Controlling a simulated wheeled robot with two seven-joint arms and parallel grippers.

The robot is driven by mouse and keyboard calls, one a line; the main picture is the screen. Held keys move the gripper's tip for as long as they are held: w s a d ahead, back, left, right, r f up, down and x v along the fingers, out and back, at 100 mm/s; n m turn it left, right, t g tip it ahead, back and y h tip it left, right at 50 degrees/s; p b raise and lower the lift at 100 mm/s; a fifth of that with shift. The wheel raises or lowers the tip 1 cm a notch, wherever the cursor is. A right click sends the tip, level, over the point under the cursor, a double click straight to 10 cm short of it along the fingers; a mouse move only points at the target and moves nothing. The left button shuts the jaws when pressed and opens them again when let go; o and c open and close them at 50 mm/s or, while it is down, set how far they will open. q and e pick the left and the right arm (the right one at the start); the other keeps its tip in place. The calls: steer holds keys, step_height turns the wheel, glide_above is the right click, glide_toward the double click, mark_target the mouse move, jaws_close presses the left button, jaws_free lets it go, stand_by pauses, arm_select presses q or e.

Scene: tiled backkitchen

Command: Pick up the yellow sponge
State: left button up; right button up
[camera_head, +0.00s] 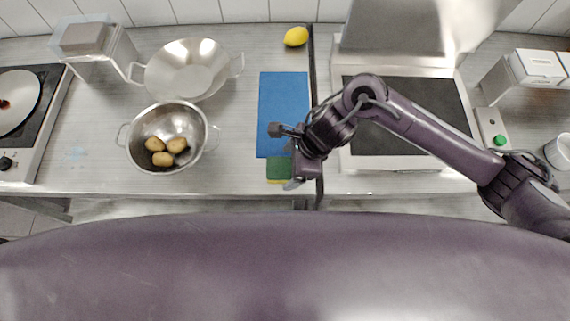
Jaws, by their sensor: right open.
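The sponge (279,169) lies at the front edge of the counter, just in front of the blue cutting board. Its top looks dark green, and a thin yellow strip shows along its front side. My right gripper (284,157) reaches in from the right and is over the board's front right corner and the sponge. Its jaws are open, one finger over the board and the other by the sponge's right side. I cannot tell whether that finger touches the sponge. The right end of the sponge is partly hidden by the gripper. My left gripper is not in view.
The blue board (283,95) lies behind the sponge. A colander with potatoes (136,135) and an empty metal pan (187,72) stand to the left. A lemon (296,37) lies behind. A flat dark-topped appliance (410,130) is at right, under my right arm.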

mark_target(288, 167)
steer(key=shift+x, duration=0.9)
steer(key=shift+w, duration=0.15)
steer(key=shift+c, duration=0.4)
steer(key=c, duration=1)
steer(key=shift+o, duration=0.2)
steer(key=shift+r, duration=0.1)
step_height(288, 167, up, 20)
steer(key=shift+p, duration=0.35)
